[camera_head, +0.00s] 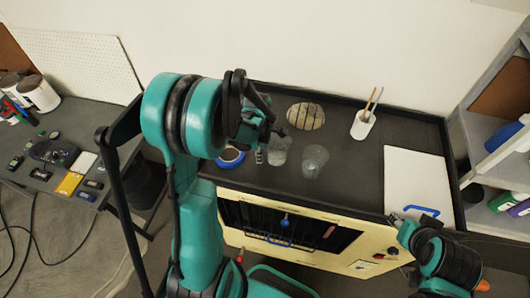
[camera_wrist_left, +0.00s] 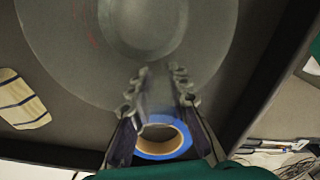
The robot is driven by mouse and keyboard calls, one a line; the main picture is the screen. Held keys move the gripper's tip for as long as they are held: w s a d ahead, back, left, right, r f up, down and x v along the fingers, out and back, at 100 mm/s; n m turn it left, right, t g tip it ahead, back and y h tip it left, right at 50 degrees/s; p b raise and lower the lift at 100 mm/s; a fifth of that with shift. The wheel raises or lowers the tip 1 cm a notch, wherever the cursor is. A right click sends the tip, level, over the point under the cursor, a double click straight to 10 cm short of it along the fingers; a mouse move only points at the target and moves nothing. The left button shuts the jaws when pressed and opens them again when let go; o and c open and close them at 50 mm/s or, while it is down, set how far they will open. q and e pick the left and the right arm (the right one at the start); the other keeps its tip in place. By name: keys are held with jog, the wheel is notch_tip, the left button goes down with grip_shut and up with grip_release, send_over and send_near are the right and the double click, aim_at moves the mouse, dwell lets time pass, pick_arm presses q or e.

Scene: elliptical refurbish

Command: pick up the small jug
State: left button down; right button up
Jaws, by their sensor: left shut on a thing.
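The small jug (camera_head: 278,150) is a clear, see-through vessel on the dark worktop (camera_head: 345,190). My left gripper (camera_head: 262,147) is at its left side. In the left wrist view the jug (camera_wrist_left: 140,35) fills the top middle as a pale round shape. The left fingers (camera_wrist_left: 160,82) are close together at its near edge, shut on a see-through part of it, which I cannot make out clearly. I cannot tell whether the jug is touching the worktop. My right gripper (camera_head: 404,226) is at the lower right, by the worktop's front edge; its jaws are unclear.
A second clear vessel (camera_head: 314,161) stands just right of the jug. A blue-rimmed tape roll (camera_head: 231,158) lies to the left, and a striped round board (camera_head: 305,116) behind. A white cup with brushes (camera_head: 361,126) and a white panel (camera_head: 418,178) are further right.

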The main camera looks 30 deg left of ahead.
pick_arm(q)
jog(key=shift+r, duration=0.1)
jog(key=shift+r, duration=1.05)
jog(key=shift+r+p, duration=0.3)
jog(key=shift+r, duration=0.65)
jog(key=w+d+r, duration=0.6)
jog(key=w+d, duration=0.1)
jog(key=w, duration=0.2)
jog(key=shift+r, duration=0.35)
jog(key=shift+w+d, duration=0.1)
jog(key=shift+d, duration=0.05)
